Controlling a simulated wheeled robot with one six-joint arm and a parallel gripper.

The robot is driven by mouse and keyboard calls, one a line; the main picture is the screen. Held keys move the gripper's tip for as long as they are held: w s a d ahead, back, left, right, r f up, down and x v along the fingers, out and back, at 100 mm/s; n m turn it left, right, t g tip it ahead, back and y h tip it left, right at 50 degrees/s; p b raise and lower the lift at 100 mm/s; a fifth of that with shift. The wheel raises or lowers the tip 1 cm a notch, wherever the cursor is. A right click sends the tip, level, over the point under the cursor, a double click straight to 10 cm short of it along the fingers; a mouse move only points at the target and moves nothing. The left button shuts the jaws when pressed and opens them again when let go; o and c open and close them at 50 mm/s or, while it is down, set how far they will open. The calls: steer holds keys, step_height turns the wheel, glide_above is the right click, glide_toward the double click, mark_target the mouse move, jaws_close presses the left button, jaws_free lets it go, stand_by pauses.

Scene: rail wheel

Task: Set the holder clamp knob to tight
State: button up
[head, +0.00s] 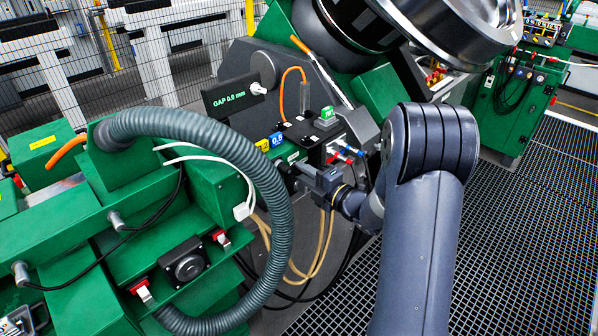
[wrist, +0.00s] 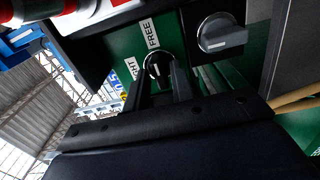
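The holder clamp knob (wrist: 154,66) is a small dark round knob with a pale mark, on a green plate in the wrist view. A label reading FREE (wrist: 152,33) is above it; a label ending in HT (wrist: 130,72) is to its left, partly hidden. My gripper (wrist: 159,77) is at the knob, with one finger on each side of it. The fingers are apart and cover part of the knob; I cannot tell whether they touch it. In the head view my gripper (head: 308,172) is at the dark panel's lower front, and the knob is hidden there.
A second grey knob (wrist: 221,35) with a bar handle sits right of the clamp knob. A thick grey hose (head: 285,215) loops left of my gripper. Tan hoses (head: 325,245) hang below. A GAP 0.8 mm display (head: 232,92) stands above.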

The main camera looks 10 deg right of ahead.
jaws_close()
steer(key=shift+f+b, duration=0.15)
steer(key=shift+b, duration=0.3)
steer(key=n+b, duration=0.4)
steer(key=b, duration=0.3)
steer(key=shift+b, duration=0.3)
steer(key=shift+n+b, duration=0.3)
steer(key=shift+b, duration=0.05)
steer(key=shift+n+b, duration=0.4)
steer(key=shift+b, duration=0.65)
steer(key=n+b, duration=0.3)
steer(key=b, duration=0.3)
steer(key=shift+n, duration=0.4)
